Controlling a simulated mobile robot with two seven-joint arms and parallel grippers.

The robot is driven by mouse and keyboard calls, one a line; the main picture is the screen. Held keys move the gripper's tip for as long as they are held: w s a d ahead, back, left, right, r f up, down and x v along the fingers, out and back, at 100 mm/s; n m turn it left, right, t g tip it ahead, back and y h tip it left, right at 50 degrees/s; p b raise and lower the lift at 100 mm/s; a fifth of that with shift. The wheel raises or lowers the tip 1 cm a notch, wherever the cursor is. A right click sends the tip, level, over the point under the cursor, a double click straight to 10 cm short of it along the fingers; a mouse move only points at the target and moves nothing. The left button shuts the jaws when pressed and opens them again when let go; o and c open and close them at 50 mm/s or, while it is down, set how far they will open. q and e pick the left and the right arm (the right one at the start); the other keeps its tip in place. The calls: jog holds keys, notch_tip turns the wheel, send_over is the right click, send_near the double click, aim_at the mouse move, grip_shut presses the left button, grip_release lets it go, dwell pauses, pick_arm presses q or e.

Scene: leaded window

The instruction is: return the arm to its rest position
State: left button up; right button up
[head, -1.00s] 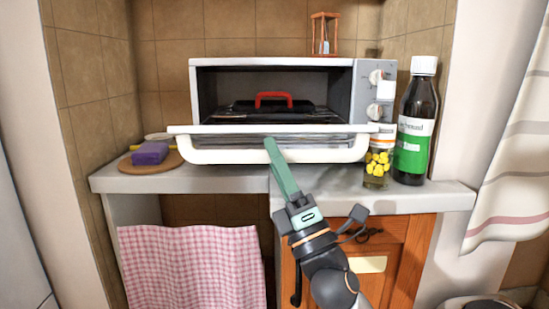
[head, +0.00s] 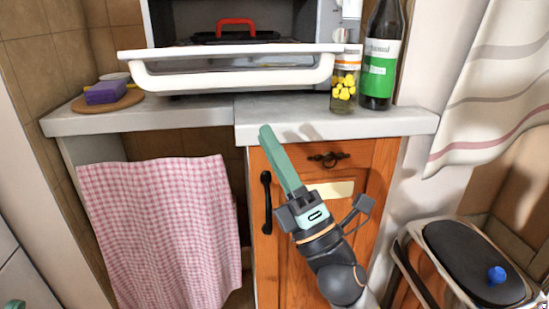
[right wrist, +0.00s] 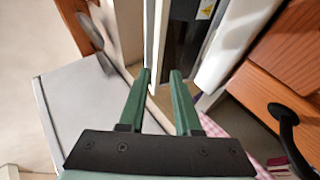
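My right gripper (head: 267,132) has green fingers and is in front of the counter edge and the orange wooden cabinet, apart from the oven. In the right wrist view my right gripper (right wrist: 161,76) shows two fingers standing apart with nothing between them. Its arm comes up from the bottom right in the head view. Only a small green piece of my left gripper (head: 14,304) shows at the bottom left corner, so its state is hidden.
The white oven door (head: 230,72) is lowered, with a red-handled dark tray (head: 236,38) behind it. A dark bottle (head: 380,60) and a jar of yellow things (head: 343,90) stand on the counter (head: 290,115). A checkered towel (head: 165,230) hangs left; a lidded bin (head: 470,255) stands right.

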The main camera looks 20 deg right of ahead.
jog(key=shift+s+d+f, duration=0.15)
jog(key=shift+s+f, duration=0.15)
jog(key=shift+s, duration=0.05)
dwell(0.3)
